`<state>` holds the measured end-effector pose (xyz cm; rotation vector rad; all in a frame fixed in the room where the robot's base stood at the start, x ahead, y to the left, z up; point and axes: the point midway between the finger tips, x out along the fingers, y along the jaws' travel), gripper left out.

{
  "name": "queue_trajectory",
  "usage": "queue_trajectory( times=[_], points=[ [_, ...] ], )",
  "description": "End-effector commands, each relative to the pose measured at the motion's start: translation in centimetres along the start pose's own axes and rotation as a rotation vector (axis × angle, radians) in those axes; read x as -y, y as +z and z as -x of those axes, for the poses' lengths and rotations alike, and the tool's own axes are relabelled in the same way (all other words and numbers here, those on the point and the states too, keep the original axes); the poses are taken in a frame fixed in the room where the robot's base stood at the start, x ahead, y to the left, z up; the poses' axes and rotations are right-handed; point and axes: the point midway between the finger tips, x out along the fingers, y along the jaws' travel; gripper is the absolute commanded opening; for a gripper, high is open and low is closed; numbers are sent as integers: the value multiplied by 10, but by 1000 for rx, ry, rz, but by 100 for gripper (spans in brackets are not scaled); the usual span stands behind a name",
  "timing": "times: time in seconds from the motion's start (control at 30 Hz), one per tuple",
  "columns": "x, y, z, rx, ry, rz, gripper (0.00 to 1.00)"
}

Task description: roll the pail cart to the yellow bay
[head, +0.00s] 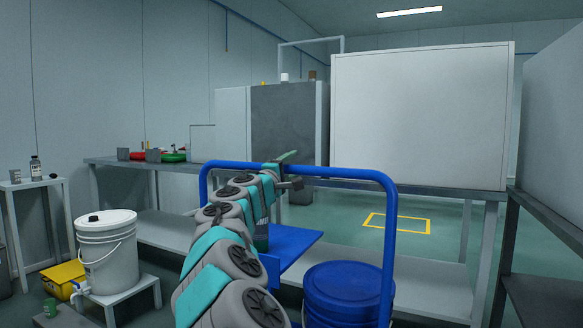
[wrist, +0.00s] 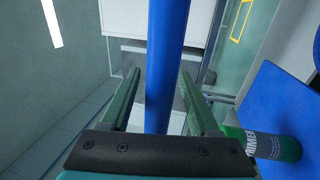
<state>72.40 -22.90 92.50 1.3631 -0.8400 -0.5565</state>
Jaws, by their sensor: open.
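The pail cart has a blue tubular handle (head: 391,230) and a blue deck (head: 295,248), close in front of me. A blue lidded pail (head: 345,287) shows inside the handle frame, low down. My gripper (head: 289,170) is at the handle's top bar. In the wrist view the blue bar (wrist: 166,60) runs between the two open green fingers of my gripper (wrist: 158,85), with gaps on both sides. The yellow bay (head: 397,222) is a yellow outline on the floor beyond the bench; part of it shows in the wrist view (wrist: 240,20).
A long grey bench (head: 440,191) with a large white panel (head: 420,115) stands ahead. A white bucket (head: 108,250) sits on a low stand at left. Another bench (head: 548,220) is at right.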

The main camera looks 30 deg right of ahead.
Motion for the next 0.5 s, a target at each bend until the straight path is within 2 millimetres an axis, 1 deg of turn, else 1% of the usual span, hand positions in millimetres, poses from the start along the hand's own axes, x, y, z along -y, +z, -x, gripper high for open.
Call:
queue_trajectory(
  times=[0.03, 0.07, 0.5],
  points=[
    [0, 0, 0, 0, 0, 0, 58],
    [0, 0, 0, 0, 0, 0, 55],
    [0, 0, 0, 0, 0, 0, 6]
  ],
)
